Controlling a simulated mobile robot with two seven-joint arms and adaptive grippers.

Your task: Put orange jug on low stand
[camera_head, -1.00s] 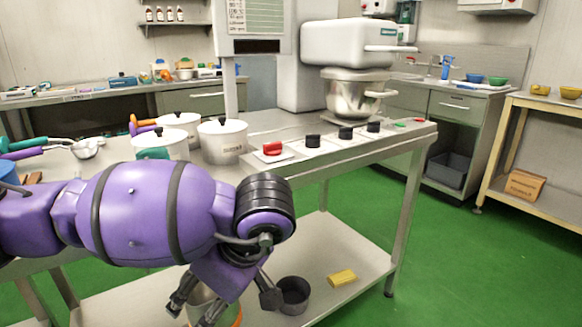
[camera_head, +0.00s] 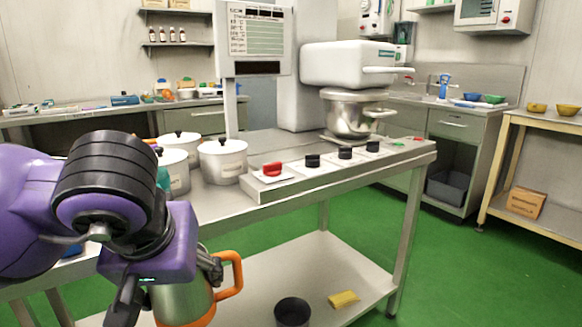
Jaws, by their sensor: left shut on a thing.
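The orange jug (camera_head: 184,304) is a steel jug with an orange handle and an orange band near its base. It hangs upright or nearly so at the lower left, in front of the steel table. My left gripper (camera_head: 165,283) is shut on its upper body from above, with a finger on either side. The gripper hides the jug's top. The handle points right and is clear of the fingers. I cannot tell which thing is the low stand. My right gripper is not in view.
The steel table (camera_head: 300,188) carries white pots (camera_head: 222,160), a panel of knobs (camera_head: 314,160) and a mixer (camera_head: 347,60). Its lower shelf (camera_head: 335,270) holds a dark cup (camera_head: 292,312) and a yellow sponge (camera_head: 343,299). Green floor lies open at right.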

